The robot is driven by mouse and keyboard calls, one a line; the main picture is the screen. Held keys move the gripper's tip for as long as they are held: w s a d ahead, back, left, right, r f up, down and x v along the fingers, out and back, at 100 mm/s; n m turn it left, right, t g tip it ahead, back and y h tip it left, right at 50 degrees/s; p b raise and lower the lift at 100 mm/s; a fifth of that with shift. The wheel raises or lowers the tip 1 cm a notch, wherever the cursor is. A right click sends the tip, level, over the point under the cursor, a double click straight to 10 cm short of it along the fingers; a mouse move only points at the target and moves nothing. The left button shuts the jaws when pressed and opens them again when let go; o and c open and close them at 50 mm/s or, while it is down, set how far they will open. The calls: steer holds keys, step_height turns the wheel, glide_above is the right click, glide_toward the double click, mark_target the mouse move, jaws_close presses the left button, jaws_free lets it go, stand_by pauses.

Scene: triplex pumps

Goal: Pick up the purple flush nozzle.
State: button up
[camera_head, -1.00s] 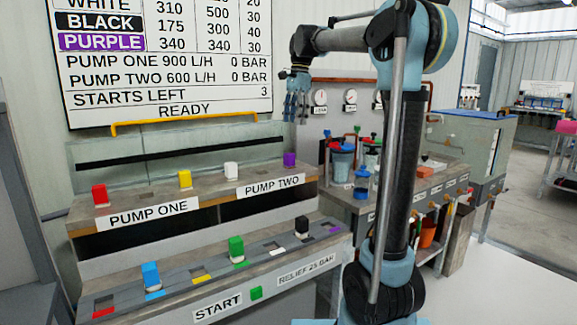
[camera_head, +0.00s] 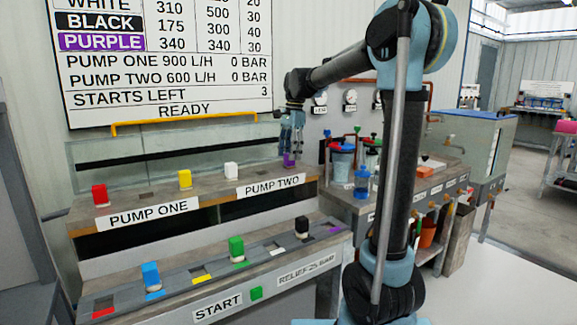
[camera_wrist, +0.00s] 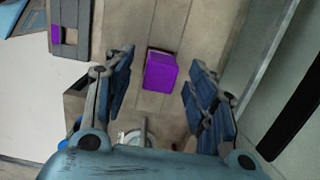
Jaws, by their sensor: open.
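The purple flush nozzle (camera_head: 289,159) stands at the right end of the upper shelf, past the PUMP TWO label, and my gripper partly hides it in the head view. In the wrist view the purple nozzle (camera_wrist: 160,71) shows as a block lying between the lines of the two fingers, a little ahead of their tips. My gripper (camera_head: 291,148) points down over the nozzle. In the wrist view my gripper (camera_wrist: 160,85) is open, with a gap on both sides of the nozzle, and I see no contact.
On the upper shelf stand a red block (camera_head: 99,195), a yellow block (camera_head: 185,180) and a white block (camera_head: 231,170). The lower shelf holds blue (camera_head: 151,276), green (camera_head: 236,248) and black (camera_head: 301,227) blocks. A side bench (camera_head: 345,200) with bottles is right of the nozzle.

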steer(key=shift+f, duration=0.8)
steer(key=shift+c, duration=0.3)
jaws_close()
